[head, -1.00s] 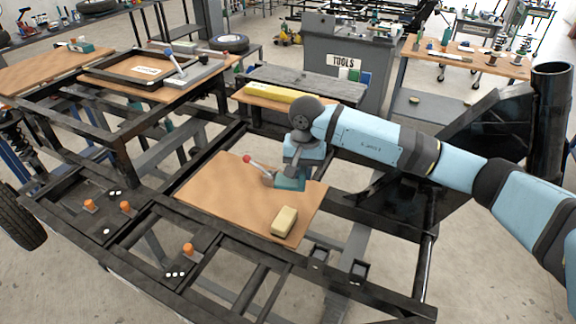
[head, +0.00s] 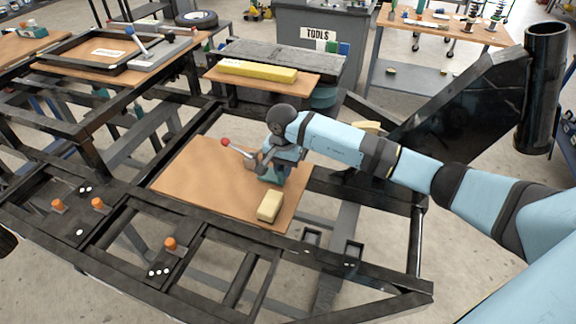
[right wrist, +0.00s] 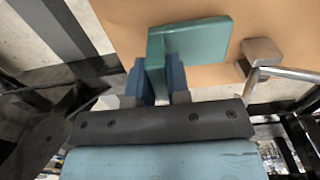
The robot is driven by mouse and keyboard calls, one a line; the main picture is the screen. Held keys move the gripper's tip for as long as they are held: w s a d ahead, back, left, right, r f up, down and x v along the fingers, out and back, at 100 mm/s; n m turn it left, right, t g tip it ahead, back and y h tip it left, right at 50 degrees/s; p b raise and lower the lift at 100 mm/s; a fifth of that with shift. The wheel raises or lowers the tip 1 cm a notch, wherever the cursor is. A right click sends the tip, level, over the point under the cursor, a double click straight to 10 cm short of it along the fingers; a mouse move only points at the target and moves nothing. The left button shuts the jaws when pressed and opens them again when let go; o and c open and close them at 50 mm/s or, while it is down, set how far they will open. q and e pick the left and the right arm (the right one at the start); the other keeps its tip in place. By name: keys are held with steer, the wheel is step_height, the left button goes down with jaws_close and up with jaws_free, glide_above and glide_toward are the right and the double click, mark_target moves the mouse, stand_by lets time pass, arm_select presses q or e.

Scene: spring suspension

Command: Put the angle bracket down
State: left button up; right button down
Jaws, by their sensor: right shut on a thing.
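The green angle bracket (head: 272,173) is over the wooden board (head: 190,180) in the head view, behind the pale block. In the right wrist view the bracket (right wrist: 200,40) shows one upright flange between my two blue fingers and a flat plate extending to the right. My right gripper (head: 276,158) is shut on the flange; its fingers also show in the right wrist view (right wrist: 158,80). I cannot tell whether the bracket touches the board. My left gripper is not in view.
A red-knobbed lever (head: 238,149) stands close to the bracket's left, its grey base (right wrist: 261,52) near the plate. A pale yellow block (head: 269,207) lies at the board's front right. The board's left part is clear. Dark frame rails (head: 225,235) surround it.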

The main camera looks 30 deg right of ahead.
steer(key=w+d, duration=0.2)
steer(key=d, duration=0.1)
steer(key=shift+w+b, duration=0.35)
steer(key=shift+b, duration=0.05)
steer(key=shift+f, duration=0.55)
steer(key=shift+f+b, duration=0.25)
steer(key=shift+b, duration=0.05)
steer(key=c, duration=1.1)
jaws_free()
steer(key=shift+r, duration=0.15)
